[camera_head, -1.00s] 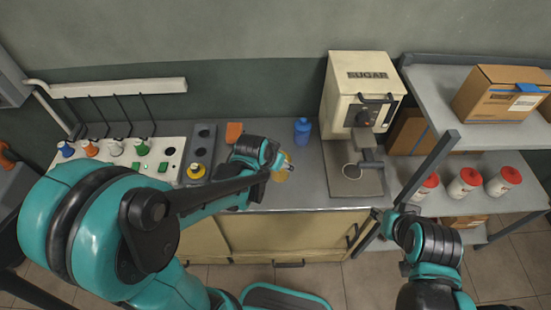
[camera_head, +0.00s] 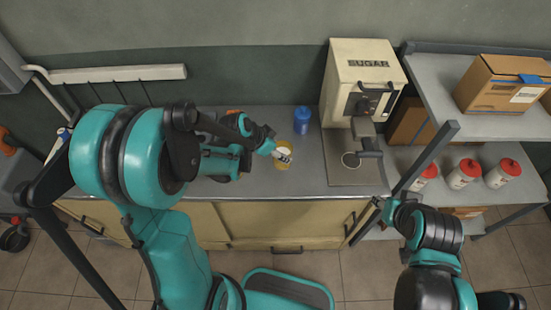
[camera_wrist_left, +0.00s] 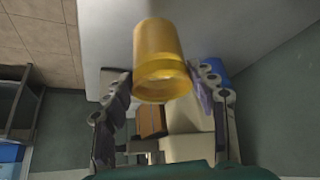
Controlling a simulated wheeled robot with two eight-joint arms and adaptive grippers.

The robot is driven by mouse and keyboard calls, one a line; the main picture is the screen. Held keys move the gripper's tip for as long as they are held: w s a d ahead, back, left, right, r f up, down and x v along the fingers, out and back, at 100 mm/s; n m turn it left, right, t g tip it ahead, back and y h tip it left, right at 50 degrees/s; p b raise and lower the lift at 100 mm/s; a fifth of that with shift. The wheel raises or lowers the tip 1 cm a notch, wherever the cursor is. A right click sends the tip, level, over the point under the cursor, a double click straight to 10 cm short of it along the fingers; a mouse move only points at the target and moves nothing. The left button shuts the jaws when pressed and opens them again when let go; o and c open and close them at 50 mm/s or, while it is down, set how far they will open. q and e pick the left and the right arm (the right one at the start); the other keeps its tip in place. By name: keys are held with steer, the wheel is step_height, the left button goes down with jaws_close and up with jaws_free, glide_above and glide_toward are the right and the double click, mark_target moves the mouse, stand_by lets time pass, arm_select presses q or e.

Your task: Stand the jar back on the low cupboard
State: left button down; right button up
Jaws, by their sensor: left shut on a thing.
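A yellow jar (camera_head: 286,163) with a white and dark part towards the gripper is above the grey top of the low cupboard (camera_head: 262,182). My left gripper (camera_head: 273,148) reaches it from the left and is shut on it. In the left wrist view the jar (camera_wrist_left: 160,55) sits between the two fingers, its rim end facing the camera. I cannot tell whether its far end touches the top. My right gripper (camera_head: 388,213) is low at the right, by the shelf post; its jaws are too unclear to read.
A blue jar (camera_head: 302,120) stands just behind the yellow jar. The sugar machine (camera_head: 354,85) is to the right. A shelf (camera_head: 425,80) with a cardboard box (camera_head: 500,84) and red-capped white jars (camera_head: 463,173) stands further right.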

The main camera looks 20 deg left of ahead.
arm_select(q)
steer(key=shift+w+a+f, duration=0.3)
steer(key=shift+a+f, duration=0.15)
steer(key=shift+a, duration=0.2)
steer(key=shift+f+b, duration=0.95)
steer(key=shift+f, duration=1.05)
steer(key=shift+f, duration=0.1)
steer(key=c, duration=0.5)
jaws_free()
